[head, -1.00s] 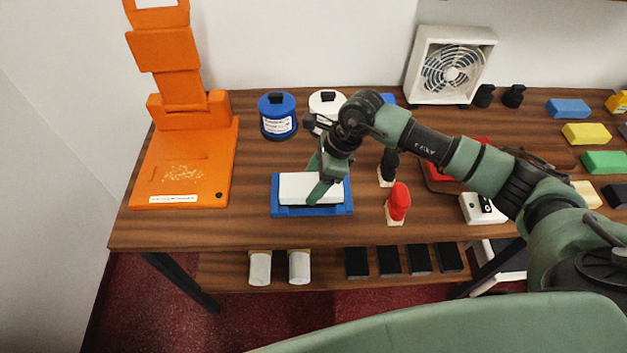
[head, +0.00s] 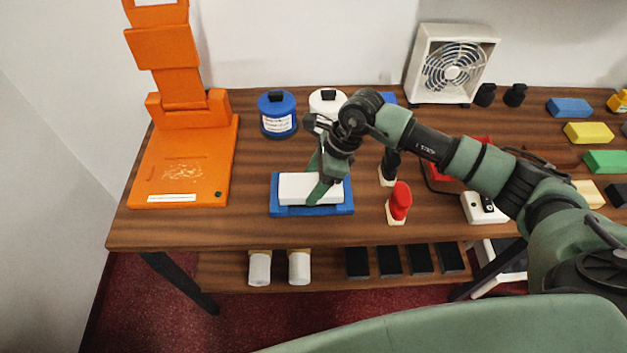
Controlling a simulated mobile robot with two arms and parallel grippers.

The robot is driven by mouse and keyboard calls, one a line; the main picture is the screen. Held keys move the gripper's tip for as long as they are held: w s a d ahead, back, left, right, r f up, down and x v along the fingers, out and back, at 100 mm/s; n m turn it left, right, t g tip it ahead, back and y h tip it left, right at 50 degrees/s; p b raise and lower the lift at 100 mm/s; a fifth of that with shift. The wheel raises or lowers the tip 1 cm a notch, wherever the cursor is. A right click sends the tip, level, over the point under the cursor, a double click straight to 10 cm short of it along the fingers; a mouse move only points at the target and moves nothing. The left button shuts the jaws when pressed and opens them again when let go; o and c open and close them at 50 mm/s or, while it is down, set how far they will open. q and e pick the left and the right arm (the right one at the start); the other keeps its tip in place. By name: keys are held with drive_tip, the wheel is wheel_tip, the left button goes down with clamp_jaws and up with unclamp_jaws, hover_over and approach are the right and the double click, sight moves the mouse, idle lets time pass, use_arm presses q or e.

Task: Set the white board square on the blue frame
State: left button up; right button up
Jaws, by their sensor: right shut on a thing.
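The blue frame (head: 282,209) lies flat on the wooden counter, left of the middle. The white board (head: 298,187) is on or just above it, roughly lined up with its long sides; a dark gap shows under its front edge. Some blue shows on the left, front and right of the board. My right gripper (head: 318,186) is shut on the white board near its right half, fingers pointing down and across it. The gripper and wrist hide part of the board and the frame's back right. My left gripper is not in view.
A red-handled stamp (head: 399,202) and a black-handled one (head: 389,166) stand close on the right. A blue canister (head: 277,115) and a white canister (head: 327,103) stand behind. An orange device (head: 181,165) is at left. The counter front is clear.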

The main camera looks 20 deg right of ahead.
drive_tip(key=shift+f+b, duration=0.3)
drive_tip(key=shift+b, duration=0.05)
idle(0.7)
drive_tip(key=o, duration=1.6)
